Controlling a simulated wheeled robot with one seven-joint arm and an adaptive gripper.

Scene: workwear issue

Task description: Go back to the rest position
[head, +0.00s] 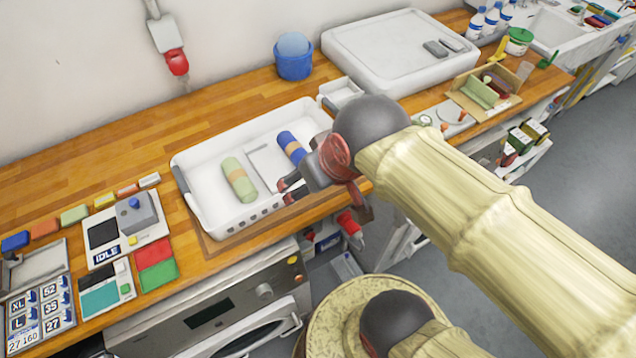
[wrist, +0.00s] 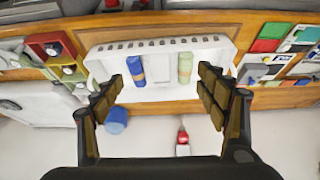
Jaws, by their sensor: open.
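My gripper (head: 290,187) is open and empty at the front right edge of a white tray (head: 203,205) on the wooden counter. Its two fingers also show spread apart in the wrist view (wrist: 165,95), with nothing between them. A blue roll with a tan band (head: 293,147) lies in the right compartment, just beyond my gripper. Both rolls also show in the wrist view, the blue one (wrist: 135,70) left of the green one (wrist: 185,68). My gripper touches neither roll.
A blue tub (head: 294,66) stands behind the tray. A panel reading IDLE (head: 118,243) and colored pads (head: 155,262) lie left. A large white lidded box (head: 385,45) and a cardboard box (head: 470,105) stand right. The counter's left rear is clear.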

